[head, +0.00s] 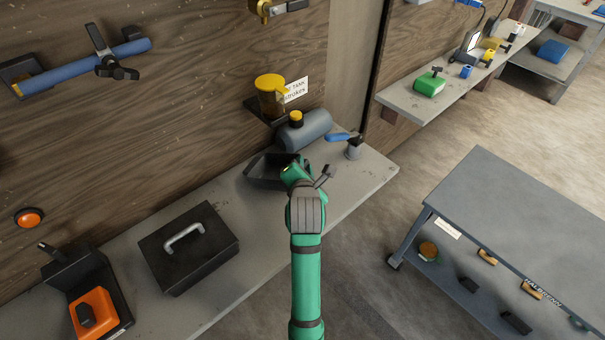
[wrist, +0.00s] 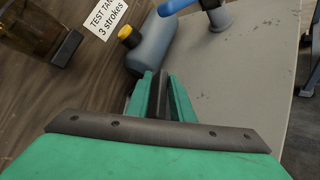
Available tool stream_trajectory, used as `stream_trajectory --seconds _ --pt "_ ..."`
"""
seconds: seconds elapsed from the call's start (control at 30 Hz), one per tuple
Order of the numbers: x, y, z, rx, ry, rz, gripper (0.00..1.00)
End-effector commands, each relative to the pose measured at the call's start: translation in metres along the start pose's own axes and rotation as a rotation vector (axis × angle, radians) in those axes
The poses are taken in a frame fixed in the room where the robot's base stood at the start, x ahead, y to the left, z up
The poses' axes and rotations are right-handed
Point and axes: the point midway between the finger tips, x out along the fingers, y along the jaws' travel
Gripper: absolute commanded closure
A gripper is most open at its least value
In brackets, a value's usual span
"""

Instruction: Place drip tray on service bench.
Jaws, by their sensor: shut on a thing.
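The drip tray (head: 262,172) looks like a dark, shallow, open tray with sloping sides. In the head view it is at or just above the grey worktop along the wall; I cannot tell if it touches. My gripper (head: 291,172) is at the tray's right side. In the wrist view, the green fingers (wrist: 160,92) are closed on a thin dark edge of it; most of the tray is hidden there. The worktop (head: 350,195) and a grey wheeled table (head: 510,210) both show; I cannot tell which is the service bench.
Behind the tray lies a grey cylinder with a yellow cap (head: 305,129), beside a blue-handled fitting (head: 352,147). A yellow-topped container (head: 270,95) is on the wall. A black case (head: 190,250) stands left on the worktop. The wheeled table's top is clear.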

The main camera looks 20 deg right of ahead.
Motion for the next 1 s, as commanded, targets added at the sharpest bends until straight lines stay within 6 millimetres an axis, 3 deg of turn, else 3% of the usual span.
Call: stream_trajectory --seconds 0.03,0.2,0.43,0.63,0.87,0.9,1.0 --pt "0.011 -0.007 -0.008 -0.004 0.013 -0.013 1.00" --pt "0.028 -0.013 -0.014 -0.004 0.011 -0.012 1.00" --pt "0.041 -0.017 -0.018 -0.005 0.012 -0.011 1.00" --pt "0.051 -0.035 -0.035 -0.005 0.013 -0.011 1.00" --pt "0.052 -0.039 -0.038 -0.005 0.015 -0.013 1.00" --pt "0.052 -0.040 -0.039 -0.006 0.017 -0.015 0.66" --pt "0.052 -0.039 -0.039 -0.006 0.018 -0.014 0.65"
